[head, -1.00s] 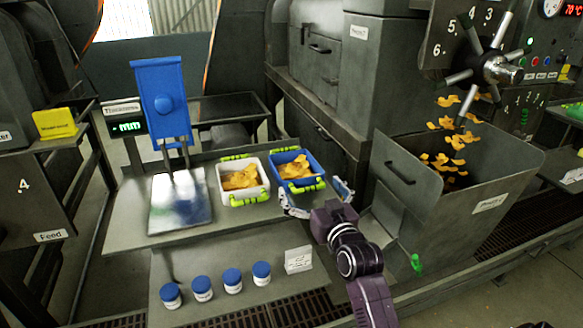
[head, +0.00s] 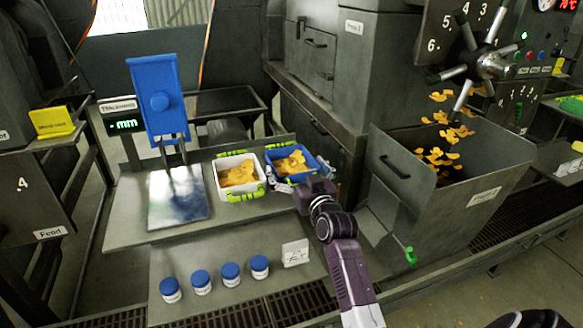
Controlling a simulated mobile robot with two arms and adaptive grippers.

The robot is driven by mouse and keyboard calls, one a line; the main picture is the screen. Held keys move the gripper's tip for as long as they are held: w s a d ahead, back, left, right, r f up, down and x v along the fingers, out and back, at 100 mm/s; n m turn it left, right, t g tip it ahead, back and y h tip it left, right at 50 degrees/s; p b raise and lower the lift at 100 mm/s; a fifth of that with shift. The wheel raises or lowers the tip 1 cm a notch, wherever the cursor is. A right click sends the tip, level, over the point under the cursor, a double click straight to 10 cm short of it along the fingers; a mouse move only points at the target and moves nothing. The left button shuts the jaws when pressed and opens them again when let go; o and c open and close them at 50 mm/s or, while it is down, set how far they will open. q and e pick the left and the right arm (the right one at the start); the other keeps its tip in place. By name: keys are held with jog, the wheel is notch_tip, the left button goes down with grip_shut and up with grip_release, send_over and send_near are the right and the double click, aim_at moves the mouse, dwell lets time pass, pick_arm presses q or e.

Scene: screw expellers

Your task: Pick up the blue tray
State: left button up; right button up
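The blue tray (head: 314,157) has green handles and holds orange flakes (head: 291,162). It sits on the grey bench, right beside a white tray (head: 219,171) with similar flakes. My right gripper (head: 299,177) is at the near side of the blue tray. Its two fingers are spread wide, one by the tray's near left corner and one by its right side. The near handle is partly hidden by the gripper. I cannot tell whether the fingers touch the tray. My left gripper is not in view.
A blue press (head: 153,90) with a shiny plate stands left of the trays. Several blue-lidded jars (head: 201,282) and a small white card (head: 296,254) are on the lower shelf. A large metal hopper (head: 460,205) with falling flakes is at the right.

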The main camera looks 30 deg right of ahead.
jog(key=c, duration=1)
